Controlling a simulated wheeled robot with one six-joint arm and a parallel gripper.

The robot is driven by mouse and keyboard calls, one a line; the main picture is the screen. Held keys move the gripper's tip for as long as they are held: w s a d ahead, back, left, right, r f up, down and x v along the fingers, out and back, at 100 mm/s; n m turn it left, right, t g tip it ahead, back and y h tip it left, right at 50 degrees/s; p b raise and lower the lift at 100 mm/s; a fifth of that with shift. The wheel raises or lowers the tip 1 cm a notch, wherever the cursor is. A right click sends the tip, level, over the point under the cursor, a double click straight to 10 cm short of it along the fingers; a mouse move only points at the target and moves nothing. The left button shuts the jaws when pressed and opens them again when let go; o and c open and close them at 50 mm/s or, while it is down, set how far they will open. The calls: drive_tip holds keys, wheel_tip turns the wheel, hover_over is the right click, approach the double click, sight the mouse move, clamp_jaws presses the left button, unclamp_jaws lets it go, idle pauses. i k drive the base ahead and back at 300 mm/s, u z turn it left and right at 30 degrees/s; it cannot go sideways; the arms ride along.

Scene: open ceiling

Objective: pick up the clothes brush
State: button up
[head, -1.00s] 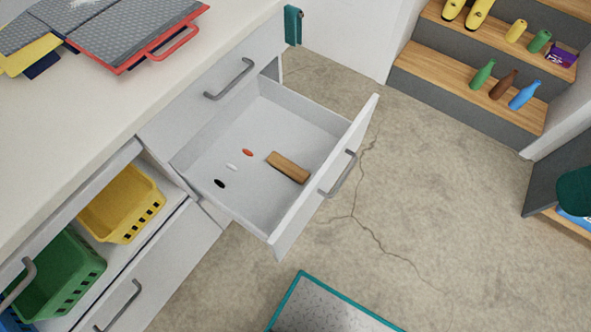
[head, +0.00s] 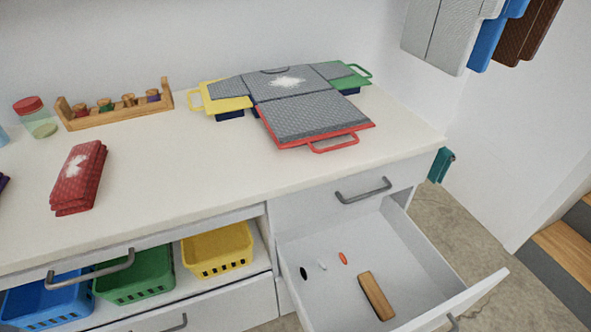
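A brown wooden bar (head: 376,295), which looks like the back of the clothes brush, lies flat in the open drawer (head: 405,240). Its underside and any bristles are hidden. Three small pieces lie beside it in the drawer: a black one (head: 303,273), a white one (head: 322,266) and an orange-red one (head: 343,259). My gripper is not in view.
The drawer's front panel (head: 455,305) juts out at the lower right. The white counter (head: 200,165) above holds a folded grey item (head: 310,100), a red folded cloth (head: 78,178), a wooden rack (head: 117,110) and a jar (head: 38,122). Yellow (head: 217,250), green (head: 135,275) and blue (head: 48,300) baskets sit below.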

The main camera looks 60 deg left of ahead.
sight(376, 298)
drive_tip(key=z, duration=0.15)
drive_tip(key=i, duration=1.15)
drive_tip(key=u, duration=1.9)
